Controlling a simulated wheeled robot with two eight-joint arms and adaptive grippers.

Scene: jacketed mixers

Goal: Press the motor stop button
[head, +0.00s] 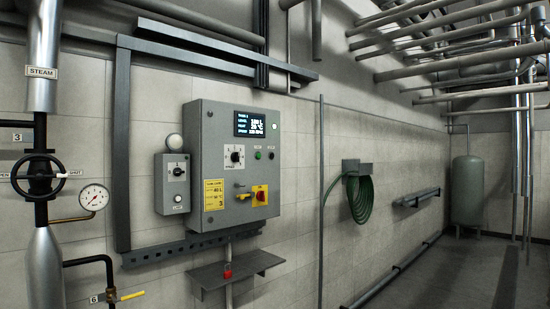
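A grey control cabinet (215,135) is mounted on the tiled wall near the middle of the head view. It carries a lit display (256,124), a green button (257,155) and a dark button (271,155) side by side below it. The small labels above these buttons are too blurred to read surely, so I cannot tell which control is the motor stop button. A rotary selector (235,156) and a red-and-yellow switch (260,195) are also on its front. Neither of my grippers is in view.
A smaller grey box (173,184) with a knob and white button hangs left of the cabinet. Steam piping (46,265) stands at left, a coiled hose (361,198) at right. Floor at right looks clear.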

